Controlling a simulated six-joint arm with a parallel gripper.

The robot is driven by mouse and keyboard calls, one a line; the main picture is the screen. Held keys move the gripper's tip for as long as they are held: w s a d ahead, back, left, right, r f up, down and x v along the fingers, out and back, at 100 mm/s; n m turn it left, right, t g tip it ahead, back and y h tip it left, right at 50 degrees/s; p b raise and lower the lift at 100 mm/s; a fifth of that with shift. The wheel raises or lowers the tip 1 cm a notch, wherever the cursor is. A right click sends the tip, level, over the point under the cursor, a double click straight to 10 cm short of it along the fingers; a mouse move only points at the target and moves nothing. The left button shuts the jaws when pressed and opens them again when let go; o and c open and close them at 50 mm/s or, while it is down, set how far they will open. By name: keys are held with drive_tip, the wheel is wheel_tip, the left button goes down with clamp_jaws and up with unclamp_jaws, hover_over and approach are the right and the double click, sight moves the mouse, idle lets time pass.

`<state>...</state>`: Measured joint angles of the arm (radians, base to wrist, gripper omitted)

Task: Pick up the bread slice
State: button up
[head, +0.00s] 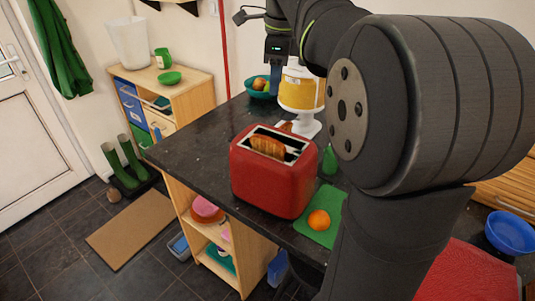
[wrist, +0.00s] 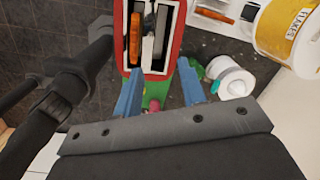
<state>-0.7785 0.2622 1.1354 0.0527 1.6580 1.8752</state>
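A brown bread slice (head: 267,148) stands upright in one slot of the red toaster (head: 274,187) on the dark granite counter, its top above the slot. In the wrist view the slice (wrist: 135,38) is in the left slot of the toaster (wrist: 178,38); the other slot looks empty. My gripper (wrist: 160,68) has its two blue fingers apart with nothing held between them. The fingertips are near the toaster's lower end in that view, clear of the slice. In the head view the fingers are not visible.
A yellow and white canister (head: 301,90) on a white stand is behind the toaster. Another brown piece (head: 286,126) lies near it. An orange (head: 319,220) sits on a green mat (head: 316,237) in front. A teal bowl (head: 262,88) is farther back.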

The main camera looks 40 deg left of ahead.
drive_tip(key=s+d+r+m+h, duration=0.1)
drive_tip(key=s+r+m, duration=0.2)
drive_tip(key=m, duration=0.1)
hover_over(267, 138)
drive_tip(key=shift+m, duration=0.3)
drive_tip(key=f, duration=1.1)
drive_tip(key=shift+w+d+f, duration=0.3)
drive_tip(key=shift+w, duration=0.05)
drive_tip(key=shift+s+a+f, duration=0.15)
drive_tip(key=shift+f, duration=1.25)
drive_tip(key=shift+s+a+f, duration=0.1)
drive_tip(key=shift+a+f, duration=0.05)
drive_tip(key=shift+f, duration=1.2)
clamp_jaws()
